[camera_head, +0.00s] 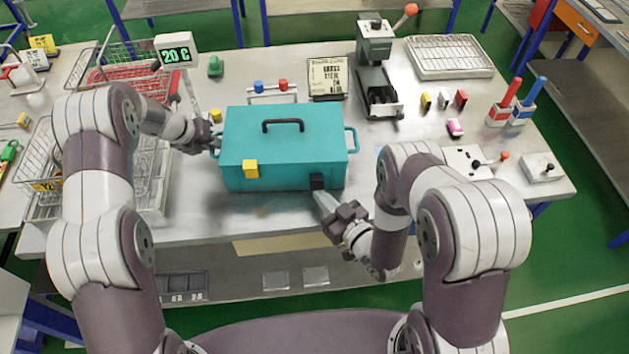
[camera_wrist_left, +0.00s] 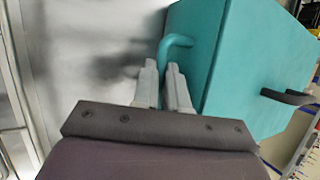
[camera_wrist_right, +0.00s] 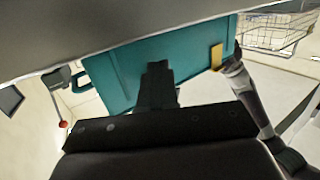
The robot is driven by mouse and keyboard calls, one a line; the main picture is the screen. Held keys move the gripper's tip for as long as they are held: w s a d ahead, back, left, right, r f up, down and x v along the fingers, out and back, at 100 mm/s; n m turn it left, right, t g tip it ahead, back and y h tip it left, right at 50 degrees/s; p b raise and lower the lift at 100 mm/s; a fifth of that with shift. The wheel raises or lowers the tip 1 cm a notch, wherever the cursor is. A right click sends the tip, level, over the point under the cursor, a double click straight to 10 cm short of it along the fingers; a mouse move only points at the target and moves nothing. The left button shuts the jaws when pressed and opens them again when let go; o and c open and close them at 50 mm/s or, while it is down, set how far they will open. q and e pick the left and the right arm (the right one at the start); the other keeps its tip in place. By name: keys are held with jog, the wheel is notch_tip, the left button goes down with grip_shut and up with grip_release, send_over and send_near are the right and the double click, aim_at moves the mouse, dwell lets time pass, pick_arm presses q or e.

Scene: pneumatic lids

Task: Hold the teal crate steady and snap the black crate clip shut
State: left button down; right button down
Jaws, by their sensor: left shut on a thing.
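The teal crate (camera_head: 283,150) stands upright on the metal table with its lid down. A yellow clip (camera_head: 250,169) is on its front left and the black crate clip (camera_head: 317,181) on its front right. My left gripper (camera_head: 214,140) is shut on the crate's left side handle; the left wrist view shows the handle (camera_wrist_left: 176,43) between its fingers (camera_wrist_left: 163,85). My right gripper (camera_head: 325,202) is just in front of and below the black clip, its fingers close together. In the right wrist view its dark fingers (camera_wrist_right: 157,88) overlap the crate face, hiding whether they touch the clip.
Wire baskets (camera_head: 150,185) stand left of the crate. A press with a red-knobbed lever (camera_head: 377,70) stands behind right. A small rack with blue and red knobs (camera_head: 270,90) is behind the crate. The table front right of the crate is mostly clear.

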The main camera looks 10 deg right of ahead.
aim_at(322, 189)
pick_arm(q)
jog(key=shift+s+f, duration=0.1)
pick_arm(e)
jog(key=shift+r, duration=0.9)
dwell(0.9)
jog(key=shift+w+r, duration=0.2)
jog(key=shift+r, duration=0.4)
dwell(0.8)
jog(key=shift+w+r, duration=0.3)
jog(key=shift+r, duration=0.25)
dwell(0.5)
jog(key=shift+w+d+r, duration=0.1)
jog(key=shift+w+r, duration=0.2)
jog(key=shift+w, duration=0.1)
dwell(0.7)
jog(key=shift+s, duration=0.1)
jog(key=shift+s+a, duration=0.15)
jog(key=shift+s, duration=1.1)
jog(key=shift+s+a, duration=0.1)
jog(key=shift+s, duration=1.1)
